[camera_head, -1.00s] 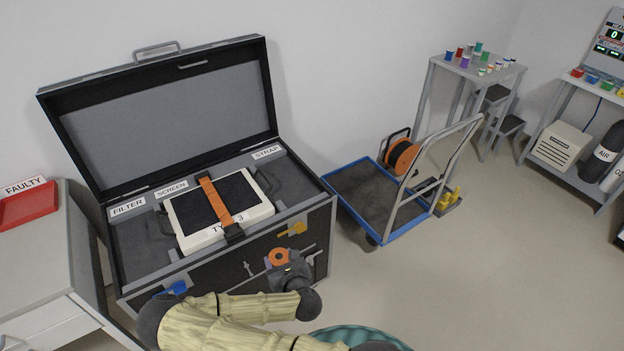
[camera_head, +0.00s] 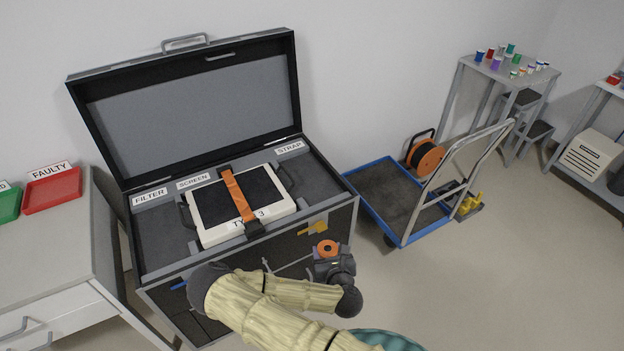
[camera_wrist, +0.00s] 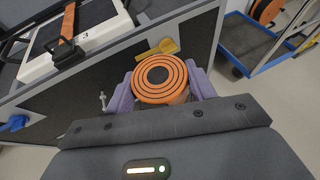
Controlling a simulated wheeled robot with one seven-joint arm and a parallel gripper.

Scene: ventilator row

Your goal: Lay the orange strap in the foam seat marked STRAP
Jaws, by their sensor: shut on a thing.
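My gripper (camera_wrist: 162,92) is shut on a rolled orange coil (camera_wrist: 158,78), which looks like the orange strap wound up, with dark rings and a dark centre. In the head view the coil (camera_head: 327,248) is held in front of the open case (camera_head: 349,193). The STRAP label (camera_head: 290,148) is at the right of the case's back edge. The grey foam near it shows only partly. A white unit marked TYPE 3 (camera_head: 222,235) lies on the foam, with another orange band (camera_head: 238,196) and black buckle across it, and may hide part of the seats.
The case's lid (camera_head: 195,105) stands open at the back. FILTER and SCREEN labels are at its left. A table with a red tray (camera_head: 53,190) stands left. A blue trolley (camera_head: 385,200) and a cable reel (camera_head: 425,156) are right. Open floor lies at lower right.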

